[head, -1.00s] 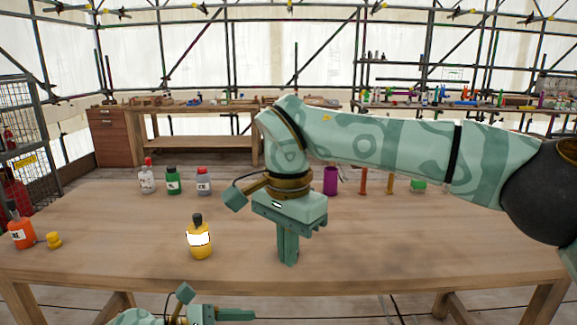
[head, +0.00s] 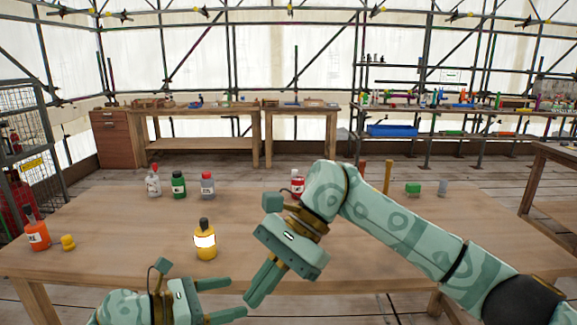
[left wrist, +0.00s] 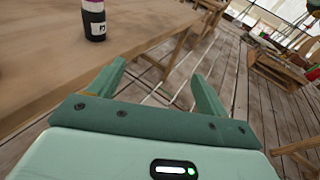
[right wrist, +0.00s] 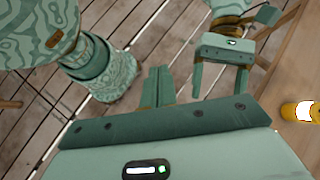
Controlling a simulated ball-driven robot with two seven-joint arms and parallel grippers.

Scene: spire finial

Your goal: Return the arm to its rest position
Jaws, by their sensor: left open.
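My right arm (head: 410,230) reaches in from the right over the table. Its gripper (head: 262,288) points down and left near the table's front edge, fingers together. In the right wrist view the fingers (right wrist: 158,84) meet with nothing visible between them. My left gripper (head: 228,299) is at the bottom of the head view, in front of the table edge, fingers apart and empty. The left wrist view shows its spread fingers (left wrist: 160,85) with floor between them. It also shows in the right wrist view (right wrist: 220,80), close to the right gripper.
A yellow bottle (head: 205,242) stands on the table (head: 130,240), left of my right gripper. An orange bottle (head: 37,235) and yellow piece (head: 68,242) are at left. Several bottles, a brown post (head: 387,177) and a green block (head: 413,189) stand along the back.

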